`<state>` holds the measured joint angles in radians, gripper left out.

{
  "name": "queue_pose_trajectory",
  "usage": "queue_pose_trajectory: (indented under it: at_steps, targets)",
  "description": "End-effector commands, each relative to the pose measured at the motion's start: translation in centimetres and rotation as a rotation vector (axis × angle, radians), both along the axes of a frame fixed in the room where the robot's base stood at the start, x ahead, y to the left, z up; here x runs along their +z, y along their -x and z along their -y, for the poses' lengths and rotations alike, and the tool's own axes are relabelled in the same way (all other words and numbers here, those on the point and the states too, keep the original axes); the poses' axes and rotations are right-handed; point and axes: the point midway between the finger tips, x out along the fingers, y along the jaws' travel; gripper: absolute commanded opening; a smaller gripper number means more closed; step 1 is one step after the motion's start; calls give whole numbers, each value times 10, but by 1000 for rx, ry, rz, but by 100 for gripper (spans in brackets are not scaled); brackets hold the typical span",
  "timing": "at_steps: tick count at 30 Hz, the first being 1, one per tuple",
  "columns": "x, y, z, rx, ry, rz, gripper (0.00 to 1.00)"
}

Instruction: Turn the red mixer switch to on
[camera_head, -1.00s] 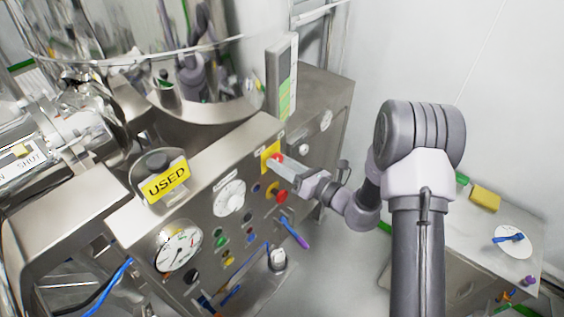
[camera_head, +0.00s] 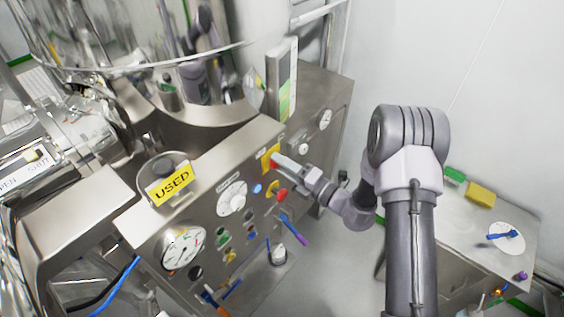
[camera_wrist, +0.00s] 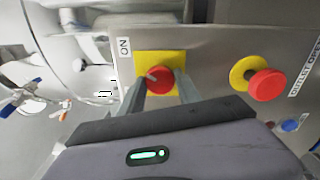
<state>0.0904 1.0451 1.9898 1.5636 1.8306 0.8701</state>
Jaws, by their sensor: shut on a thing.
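The red mixer switch (camera_wrist: 158,79) is a round red knob on a yellow square plate (camera_wrist: 144,60), with an "ON" label beside the plate in the wrist view. In the head view the yellow plate (camera_head: 265,158) sits at the upper right of the steel control panel (camera_head: 205,200), the knob mostly covered by the fingers. My gripper (camera_wrist: 161,84) is shut on the red switch, one finger on each side of it. The gripper also shows in the head view (camera_head: 279,162), reaching the panel from the right.
A second red button on a yellow ring (camera_wrist: 266,84) stands close beside the switch. A white dial (camera_head: 232,198), a pressure gauge (camera_head: 183,248) and small coloured buttons share the panel. A yellow "USED" sign (camera_head: 170,185) stands on top. A side table (camera_head: 470,225) is at right.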

Motion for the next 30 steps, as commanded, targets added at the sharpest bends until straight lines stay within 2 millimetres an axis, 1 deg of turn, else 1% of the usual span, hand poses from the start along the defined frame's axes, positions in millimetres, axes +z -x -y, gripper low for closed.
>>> queue_pose_trajectory:
  at_steps: [6, 12, 30]
  targets:
    - [1, 0, 0, 0, -76, -99, 0]
    - [0, 0, 0, 0, -119, -154, 0]
    - [0, 0, 0, 0, -141, -183, 0]
